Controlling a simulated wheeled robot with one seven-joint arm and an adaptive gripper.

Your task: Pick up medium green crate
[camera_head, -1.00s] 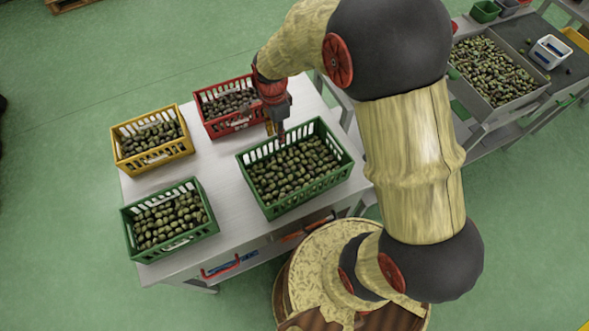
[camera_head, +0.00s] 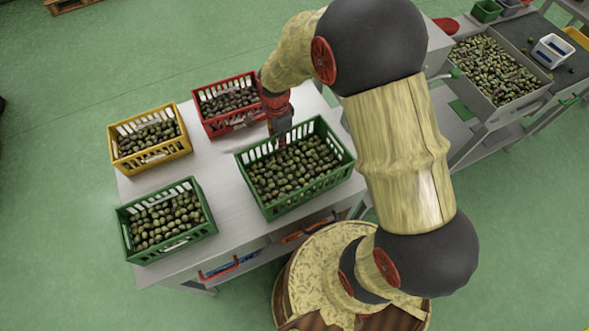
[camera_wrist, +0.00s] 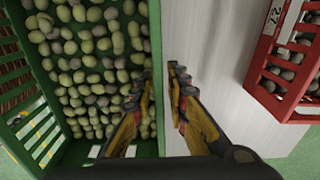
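Two green slatted crates of olives stand on the light table. The larger green crate (camera_head: 313,192) is at the right, and a smaller green crate (camera_head: 190,243) is at the front left. I cannot tell for sure which is called medium. My gripper (camera_head: 282,141) is at the far rim of the larger crate, pointing down. In the wrist view, my gripper (camera_wrist: 160,72) is open, with one finger over the olives inside the crate (camera_wrist: 154,40) and the other over the table outside. The crate's rim runs between them. Contact with the wall cannot be made out.
A red crate (camera_head: 226,130) stands close behind my gripper, and a yellow crate (camera_head: 152,158) is at the back left, both holding olives. Bare table (camera_head: 222,185) lies between the crates. A grey olive bin (camera_head: 520,97) is on equipment at the right.

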